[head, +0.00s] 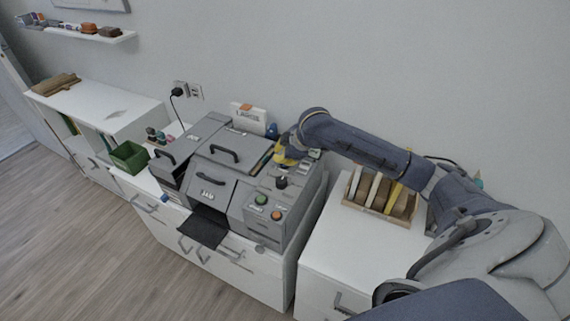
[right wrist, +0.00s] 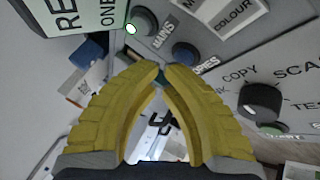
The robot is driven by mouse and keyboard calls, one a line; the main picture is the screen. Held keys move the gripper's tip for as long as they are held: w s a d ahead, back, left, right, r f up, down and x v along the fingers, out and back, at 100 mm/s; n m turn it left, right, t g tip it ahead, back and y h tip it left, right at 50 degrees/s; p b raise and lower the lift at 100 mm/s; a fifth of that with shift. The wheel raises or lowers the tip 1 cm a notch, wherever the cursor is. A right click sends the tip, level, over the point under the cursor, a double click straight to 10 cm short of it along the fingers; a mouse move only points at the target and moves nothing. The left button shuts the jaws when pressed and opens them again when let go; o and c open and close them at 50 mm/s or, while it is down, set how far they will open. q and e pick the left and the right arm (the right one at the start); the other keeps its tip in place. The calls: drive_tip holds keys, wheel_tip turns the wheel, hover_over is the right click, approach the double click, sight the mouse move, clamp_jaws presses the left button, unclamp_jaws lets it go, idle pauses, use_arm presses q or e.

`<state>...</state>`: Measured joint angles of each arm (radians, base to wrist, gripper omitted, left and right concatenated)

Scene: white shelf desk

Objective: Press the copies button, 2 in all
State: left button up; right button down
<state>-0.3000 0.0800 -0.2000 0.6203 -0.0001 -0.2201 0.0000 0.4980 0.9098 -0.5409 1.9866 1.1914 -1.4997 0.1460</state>
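The grey copier (head: 215,165) stands on the white desk. Its right-hand panel has a black knob (head: 281,182), a green button (head: 261,199) and an orange-red button (head: 276,215). My right gripper (head: 284,160), with yellow fingers, is over the back of this panel. A small teal part shows between the fingers. My left gripper is out of view.
A large knob (right wrist: 260,101) is beside COPY and SCAN lettering. A white sign (head: 249,117) stands behind the copier. A wooden rack (head: 380,196) is on the right cabinet, under my right arm. A green box (head: 129,156) stands left of the copier.

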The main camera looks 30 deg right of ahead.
drive_tip(key=shift+f, duration=0.4)
idle(0.8)
drive_tip(key=shift+r, duration=0.85)
drive_tip(key=shift+r, duration=2.5)
idle(0.4)
drive_tip(key=shift+r, duration=1.9)
drive_tip(key=shift+f, duration=0.1)
drive_tip(key=shift+f, duration=4.3)
